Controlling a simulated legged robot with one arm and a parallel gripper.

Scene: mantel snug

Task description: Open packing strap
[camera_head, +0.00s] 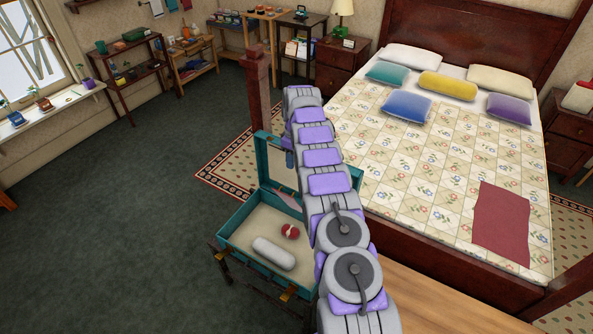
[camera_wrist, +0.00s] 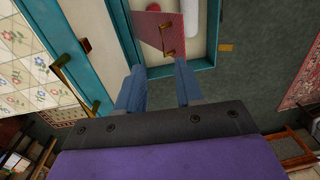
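An open teal suitcase (camera_head: 236,222) rests on a stand, its lid (camera_head: 262,150) raised at the back. What looks like the packing strap is a pink-red mesh piece (camera_wrist: 150,27) with a brass fitting, over the suitcase's pale interior. A pinkish piece (camera_head: 287,198) also shows inside the case in the head view, partly beside my arm. In the wrist view my gripper (camera_wrist: 159,66) has its two blue fingers spread, with nothing between them. The brass fitting lies just beyond the fingertips, apparently not touched. In the head view my arm hides most of the gripper.
A pale rounded roll (camera_head: 273,252) and a red-and-white ball (camera_head: 291,231) lie in the suitcase. Brass latches (camera_head: 288,295) line its front edge. A bed (camera_head: 440,170) stands close on the right, with a dark wooden post (camera_head: 257,85) behind. Green carpet (camera_head: 110,230) is clear on the left.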

